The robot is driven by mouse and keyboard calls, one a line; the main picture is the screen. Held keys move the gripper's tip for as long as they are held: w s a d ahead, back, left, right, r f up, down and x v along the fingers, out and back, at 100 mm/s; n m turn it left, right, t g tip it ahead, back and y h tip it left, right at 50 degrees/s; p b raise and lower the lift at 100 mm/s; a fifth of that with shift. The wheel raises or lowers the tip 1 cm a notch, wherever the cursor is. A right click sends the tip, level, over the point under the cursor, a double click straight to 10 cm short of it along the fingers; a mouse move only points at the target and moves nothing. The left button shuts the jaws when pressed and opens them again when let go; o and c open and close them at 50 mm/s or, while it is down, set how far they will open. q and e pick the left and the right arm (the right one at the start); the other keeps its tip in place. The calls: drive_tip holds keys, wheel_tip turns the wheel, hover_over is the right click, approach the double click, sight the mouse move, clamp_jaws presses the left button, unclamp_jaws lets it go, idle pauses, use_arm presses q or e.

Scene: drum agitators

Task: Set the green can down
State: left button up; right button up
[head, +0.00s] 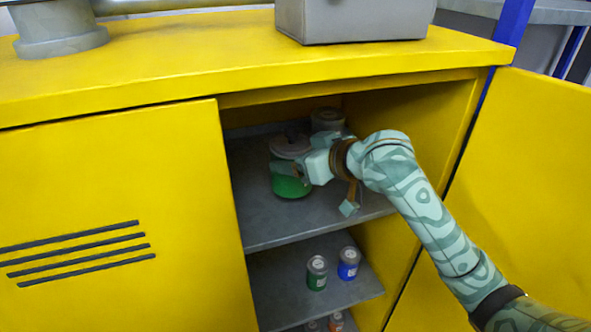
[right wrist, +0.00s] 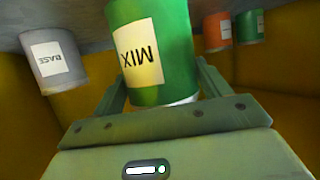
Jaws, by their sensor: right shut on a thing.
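The green can (head: 291,187) is inside the open yellow cabinet, over its upper grey shelf (head: 270,228). It looks upright, with a pale top. My right gripper (head: 308,166) reaches in from the right and is shut on it. In the right wrist view, which is upside down, the green can (right wrist: 178,35) with a "MIX" label sits between the fingers of my right gripper (right wrist: 160,82). I cannot tell whether its base touches the shelf. My left gripper is out of view.
A grey can (head: 327,119) stands behind, labelled "BASE" in the wrist view (right wrist: 72,76). That view also shows an orange can (right wrist: 217,32) and another green can (right wrist: 250,26). Small green (head: 316,275) and blue (head: 349,263) cans stand on a lower shelf. The upper shelf's front is clear.

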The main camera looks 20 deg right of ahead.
drive_tip(key=shift+s+f, duration=0.15)
drive_tip(key=shift+f, duration=1.5)
drive_tip(key=o, duration=1.3)
drive_tip(key=shift+f, duration=0.15)
drive_tip(key=v, duration=1.2)
drive_tip(key=shift+b, duration=0.35)
